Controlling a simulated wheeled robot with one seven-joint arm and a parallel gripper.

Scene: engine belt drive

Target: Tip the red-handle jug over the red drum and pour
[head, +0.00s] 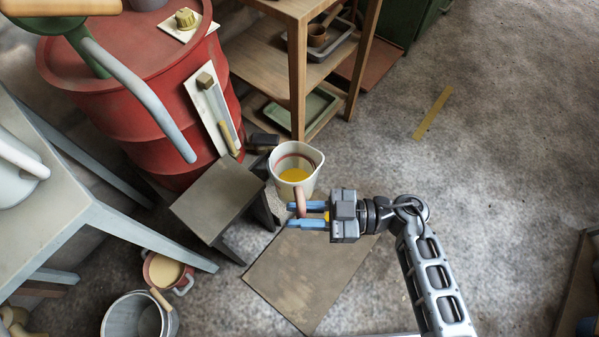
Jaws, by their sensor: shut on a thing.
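The white jug (310,168) with a reddish handle (300,203) holds yellow liquid (294,174). It looks about upright, and its mouth faces up to the camera. My gripper (299,216) is shut on the jug's handle, with its blue fingers on either side of it. The jug is held beyond the fingertips, to the right of the red drum (158,131). The drum stands at the upper left, and a gap separates it from the jug. Part of the drum's top is hidden by a green can with a long grey spout.
A grey stool (222,196) stands between the jug and the drum. A wooden shelf (297,75) stands behind the jug. A grey table (75,170), a red pot (163,271) and a metal bucket (140,318) are at left.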

